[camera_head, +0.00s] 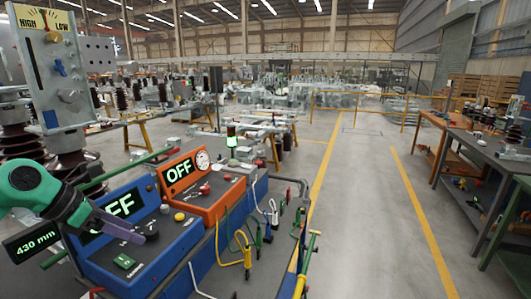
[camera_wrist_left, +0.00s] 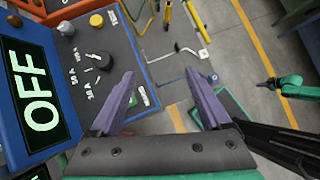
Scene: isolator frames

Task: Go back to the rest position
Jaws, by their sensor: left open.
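My left gripper (camera_head: 138,236), with purple fingers, is over the panel of the blue control box (camera_head: 165,262) in the head view. In the left wrist view my left gripper (camera_wrist_left: 165,88) is open, with nothing between its fingers. A black knob (camera_wrist_left: 104,62) and a yellow knob (camera_wrist_left: 96,20) stand on the blue box's panel there. The box's screen (camera_wrist_left: 38,100) reads OFF. At the right of that view is a teal arm part (camera_wrist_left: 292,88), apparently my right arm; its finger state is too small to tell.
An orange box (camera_head: 205,190) with a gauge and an OFF screen stands behind the blue one. Colored clamp cables (camera_head: 247,255) hang to its right. A tall HIGH/LOW unit (camera_head: 60,70) rises at the left. The floor (camera_head: 365,210) is clear; workbenches (camera_head: 465,140) stand at the right.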

